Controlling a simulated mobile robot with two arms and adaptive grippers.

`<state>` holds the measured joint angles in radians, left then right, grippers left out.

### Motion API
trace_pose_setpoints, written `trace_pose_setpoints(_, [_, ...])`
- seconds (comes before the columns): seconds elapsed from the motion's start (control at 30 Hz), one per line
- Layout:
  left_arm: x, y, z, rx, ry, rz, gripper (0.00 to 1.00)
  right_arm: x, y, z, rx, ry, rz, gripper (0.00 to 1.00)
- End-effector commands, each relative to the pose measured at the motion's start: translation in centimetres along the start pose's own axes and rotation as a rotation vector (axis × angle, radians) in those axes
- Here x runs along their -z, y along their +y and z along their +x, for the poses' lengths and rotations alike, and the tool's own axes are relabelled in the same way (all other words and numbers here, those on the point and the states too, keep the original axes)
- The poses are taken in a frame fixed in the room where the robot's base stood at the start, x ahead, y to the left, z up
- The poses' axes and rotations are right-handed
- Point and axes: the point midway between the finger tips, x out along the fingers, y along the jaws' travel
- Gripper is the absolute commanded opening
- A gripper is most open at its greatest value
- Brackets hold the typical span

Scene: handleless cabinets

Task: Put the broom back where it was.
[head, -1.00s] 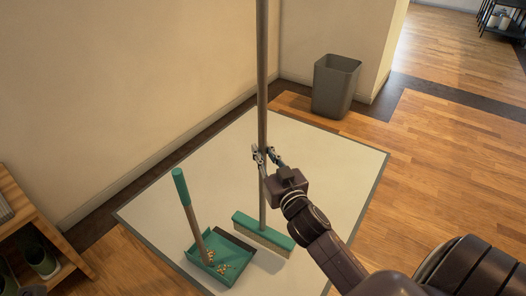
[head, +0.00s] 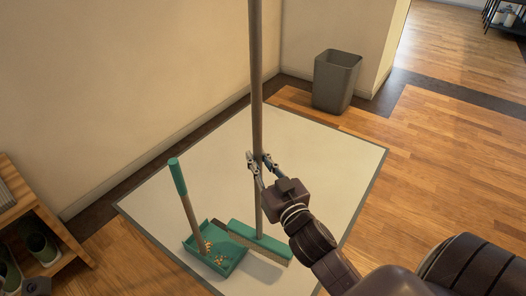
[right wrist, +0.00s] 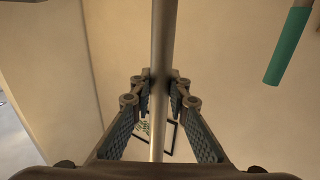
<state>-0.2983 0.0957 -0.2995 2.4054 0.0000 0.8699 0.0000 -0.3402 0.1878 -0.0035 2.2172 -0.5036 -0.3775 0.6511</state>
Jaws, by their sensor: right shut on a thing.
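The broom has a long grey-brown handle (head: 256,80) and a teal head (head: 260,243) with pale bristles. It stands nearly upright, its head over the light mat (head: 320,165); I cannot tell whether the bristles touch the mat. My right gripper (head: 258,163) is shut on the middle of the handle. In the right wrist view the handle (right wrist: 163,45) runs between the fingers (right wrist: 160,88). A teal dustpan (head: 222,262) with crumbs in it stands just left of the broom head, its own handle (head: 178,178) leaning up. My left gripper is not in view.
A grey bin (head: 336,80) stands by the wall corner behind the mat. A wooden shelf (head: 40,225) with shoes is at the left edge. A beige wall (head: 130,90) runs behind. Wood floor (head: 440,150) on the right is clear.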

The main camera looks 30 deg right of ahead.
Motion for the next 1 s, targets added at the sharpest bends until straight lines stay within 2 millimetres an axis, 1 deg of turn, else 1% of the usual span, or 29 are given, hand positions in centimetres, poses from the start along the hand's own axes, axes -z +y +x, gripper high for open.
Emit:
trace_pose_setpoints(0.03, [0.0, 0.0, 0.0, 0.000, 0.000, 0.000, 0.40, 0.3, -0.7, -0.8, 0.010, 0.002, 0.004, 0.00])
trace_pose_setpoints(0.3, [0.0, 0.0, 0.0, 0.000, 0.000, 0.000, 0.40, 1.2, -4.5, -4.7, 0.061, 0.001, 0.005, 0.00])
trace_pose_setpoints(0.5, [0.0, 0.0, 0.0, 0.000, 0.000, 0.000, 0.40, 1.9, -6.7, -6.9, 0.091, 0.003, 0.005, 0.00])
trace_pose_setpoints(0.83, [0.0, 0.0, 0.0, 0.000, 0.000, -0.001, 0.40, 2.4, -8.5, -8.8, 0.117, 0.004, 0.002, 0.00])
trace_pose_setpoints(1.0, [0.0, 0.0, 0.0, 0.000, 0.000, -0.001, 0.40, 2.4, -8.4, -8.7, 0.118, 0.005, 0.000, 0.00])
